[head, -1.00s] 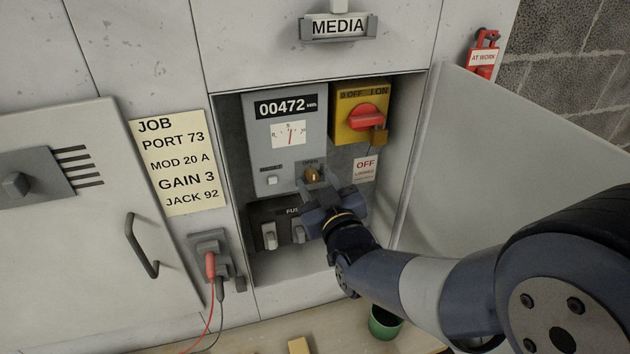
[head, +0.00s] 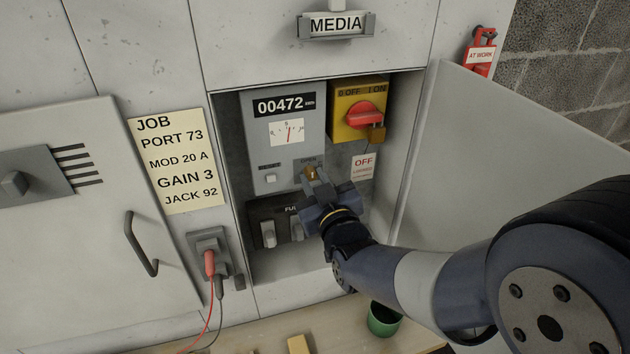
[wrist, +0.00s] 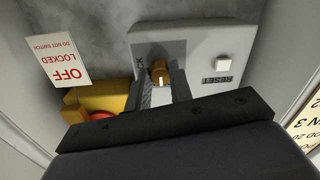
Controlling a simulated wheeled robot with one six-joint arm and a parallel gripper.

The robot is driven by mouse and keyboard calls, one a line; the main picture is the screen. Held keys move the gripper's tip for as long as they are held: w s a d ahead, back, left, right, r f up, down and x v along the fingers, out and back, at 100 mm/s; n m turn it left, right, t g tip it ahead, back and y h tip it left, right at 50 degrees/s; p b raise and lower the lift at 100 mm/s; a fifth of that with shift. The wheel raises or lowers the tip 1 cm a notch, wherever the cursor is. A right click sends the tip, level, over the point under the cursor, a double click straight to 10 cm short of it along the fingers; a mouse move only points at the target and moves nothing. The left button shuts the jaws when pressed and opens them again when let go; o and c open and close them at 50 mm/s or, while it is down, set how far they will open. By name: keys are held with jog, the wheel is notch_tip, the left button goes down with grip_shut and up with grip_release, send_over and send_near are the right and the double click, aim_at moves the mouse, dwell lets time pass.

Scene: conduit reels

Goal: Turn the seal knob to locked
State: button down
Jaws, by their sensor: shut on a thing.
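The seal knob (head: 310,173) is a small brass knob low on the grey meter panel, beneath the word OPEN. It also shows in the wrist view (wrist: 158,70), with a pale mark on its face. My gripper (head: 316,181) reaches into the recess from the lower right, and its two fingers are shut on the knob. In the wrist view my gripper (wrist: 160,90) has one finger on either side of it. Lettering beside the knob is partly hidden by the fingers.
A yellow switch box (head: 359,110) with a red handle and padlock sits right of the meter. An OFF tag (head: 362,166) hangs below it. Fuses (head: 269,234) sit below the meter. The open door (head: 490,165) bounds the right side. A green cup (head: 384,320) stands below.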

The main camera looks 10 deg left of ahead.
jog(key=shift+f+m+b, duration=0.15)
jog(key=shift+m+b, duration=0.15)
jog(key=shift+b, duration=0.3)
jog(key=m+b, duration=0.2)
jog(key=b, duration=0.2)
jog(key=shift+f+m, duration=0.2)
jog(key=shift+m, duration=0.2)
jog(key=m+b, duration=0.5)
jog(key=b, duration=0.2)
jog(key=shift+a, duration=0.1)
jog(key=m+b, duration=0.5)
jog(key=shift+s+t, duration=0.1)
jog(key=shift+t, duration=0.2)
jog(key=shift+r+m+b, duration=0.15)
jog(key=shift+m+b, duration=0.5)
jog(key=shift+m, duration=0.55)
jog(key=shift+r+m+b, duration=0.1)
jog(key=shift+m+b, duration=0.5)
jog(key=shift+m, duration=0.6)
jog(key=c, duration=1.3)
grip_release()
jog(key=shift+o, duration=0.2)
jog(key=shift+r, duration=0.1)
